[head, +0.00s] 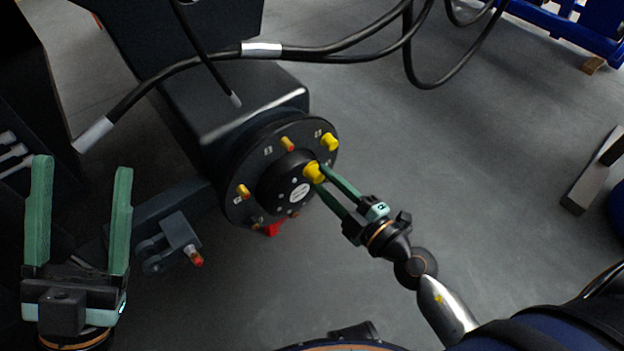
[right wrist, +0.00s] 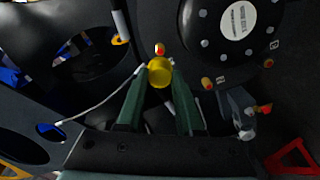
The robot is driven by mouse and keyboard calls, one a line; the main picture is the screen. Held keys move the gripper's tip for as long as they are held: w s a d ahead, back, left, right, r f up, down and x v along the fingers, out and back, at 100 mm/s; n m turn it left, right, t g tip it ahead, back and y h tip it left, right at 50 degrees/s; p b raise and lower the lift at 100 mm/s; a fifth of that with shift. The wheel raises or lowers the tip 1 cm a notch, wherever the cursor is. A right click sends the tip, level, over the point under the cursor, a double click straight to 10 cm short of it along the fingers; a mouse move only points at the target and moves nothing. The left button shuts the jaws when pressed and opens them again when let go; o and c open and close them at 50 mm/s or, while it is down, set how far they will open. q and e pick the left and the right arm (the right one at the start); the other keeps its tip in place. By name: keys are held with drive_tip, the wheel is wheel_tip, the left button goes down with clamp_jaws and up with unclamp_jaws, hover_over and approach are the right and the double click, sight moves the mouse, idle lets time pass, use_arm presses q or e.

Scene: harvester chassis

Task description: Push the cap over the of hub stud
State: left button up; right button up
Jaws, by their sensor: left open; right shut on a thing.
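The round black hub (head: 236,165) carries several studs with orange or red ends, such as one at its top (head: 288,145) and one at its left (head: 243,190). A yellow cap (head: 330,141) sits at the hub's upper right. My right gripper (head: 322,178) is shut on another yellow cap (head: 314,171), in front of the hub's right side. In the right wrist view this cap (right wrist: 160,72) is between the fingertips, and a red-tipped stud (right wrist: 160,49) shows just beyond it. I cannot tell whether they touch. My left gripper (head: 82,165) is open and empty, away from the hub.
Black cables (head: 330,55) with pale sleeves hang above the hub. A bracket (head: 170,240) with a red-tipped pin is at the lower left of the hub. A red part (head: 272,229) shows under the hub. Grey floor to the right is mostly clear.

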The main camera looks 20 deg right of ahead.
sight(288, 147)
drive_tip(key=shift+d+f, duration=0.1)
drive_tip(key=shift+f, duration=0.05)
drive_tip(key=shift+d+f, duration=0.1)
idle(0.3)
drive_tip(key=shift+w+r, duration=0.15)
drive_tip(key=shift+r, duration=0.05)
drive_tip(key=shift+p+x, duration=1.15)
drive_tip(key=shift+x, duration=1.2)
drive_tip(key=shift+w+a+f, duration=0.1)
drive_tip(key=shift+w+a, duration=0.1)
drive_tip(key=shift+w, duration=0.3)
drive_tip(key=shift+w+a, duration=0.1)
drive_tip(key=shift+w, duration=0.15)
drive_tip(key=shift+w+a+p, duration=0.1)
drive_tip(key=shift+w+p, duration=0.15)
drive_tip(key=shift+p, duration=0.05)
drive_tip(key=shift+w+a+r+p, duration=0.2)
drive_tip(key=shift+w+a, duration=0.15)
drive_tip(key=shift+w, duration=0.15)
drive_tip(key=shift+w+a+r+p, duration=0.1)
drive_tip(key=shift+w+a+p, duration=0.15)
drive_tip(key=shift+w, duration=0.25)
